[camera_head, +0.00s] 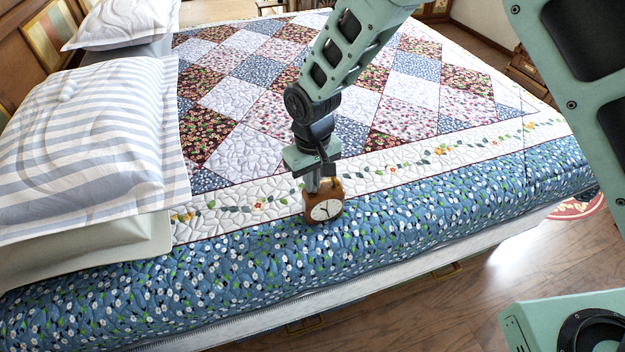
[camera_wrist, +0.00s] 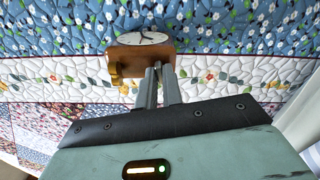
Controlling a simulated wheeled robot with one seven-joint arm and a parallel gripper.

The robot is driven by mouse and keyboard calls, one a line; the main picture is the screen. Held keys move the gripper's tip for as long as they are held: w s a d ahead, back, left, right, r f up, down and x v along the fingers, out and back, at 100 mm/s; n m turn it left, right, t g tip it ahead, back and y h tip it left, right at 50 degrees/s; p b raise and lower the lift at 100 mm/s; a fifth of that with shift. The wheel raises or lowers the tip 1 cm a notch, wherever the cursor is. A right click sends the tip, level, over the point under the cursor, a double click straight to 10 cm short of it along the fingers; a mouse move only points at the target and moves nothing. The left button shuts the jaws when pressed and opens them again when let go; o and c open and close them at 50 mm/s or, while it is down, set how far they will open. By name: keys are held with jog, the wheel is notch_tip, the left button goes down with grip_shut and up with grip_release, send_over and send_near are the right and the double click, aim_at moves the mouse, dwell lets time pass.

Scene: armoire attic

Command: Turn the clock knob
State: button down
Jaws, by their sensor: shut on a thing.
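The small brown wooden clock (camera_head: 334,190) with a white dial stands on the bed, near the front edge of the quilt. In the wrist view the clock (camera_wrist: 128,62) shows its dial at the top and its wooden body below. My gripper (camera_head: 315,186) comes down from above behind the dial. In the wrist view the fingertips of my gripper (camera_wrist: 160,70) are close together at the clock's back right part. They are shut on what seems to be the clock's knob, which the fingers hide.
Striped pillows (camera_head: 90,140) lie on the left of the bed, by the wooden headboard. The patchwork quilt (camera_head: 240,110) around the clock is clear. A wooden floor (camera_head: 470,290) lies beyond the bed's front edge.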

jog(key=shift+m, duration=1)
jog(key=c, duration=1.5)
grip_release()
jog(key=shift+c, duration=0.2)
jog(key=shift+r, duration=0.1)
notch_tip(320, 180, up, 17)
jog(key=b, duration=0.1)
jog(key=shift+r, duration=0.15)
jog(key=s+d+n, duration=0.2)
jog(key=s+d, duration=0.4)
jog(key=s, duration=0.6)
jog(key=s+d+n, duration=0.1)
jog(key=s+d, duration=0.5)
jog(key=s, duration=0.6)
jog(key=shift+s+n+y, duration=0.3)
jog(key=shift+n, duration=0.1)
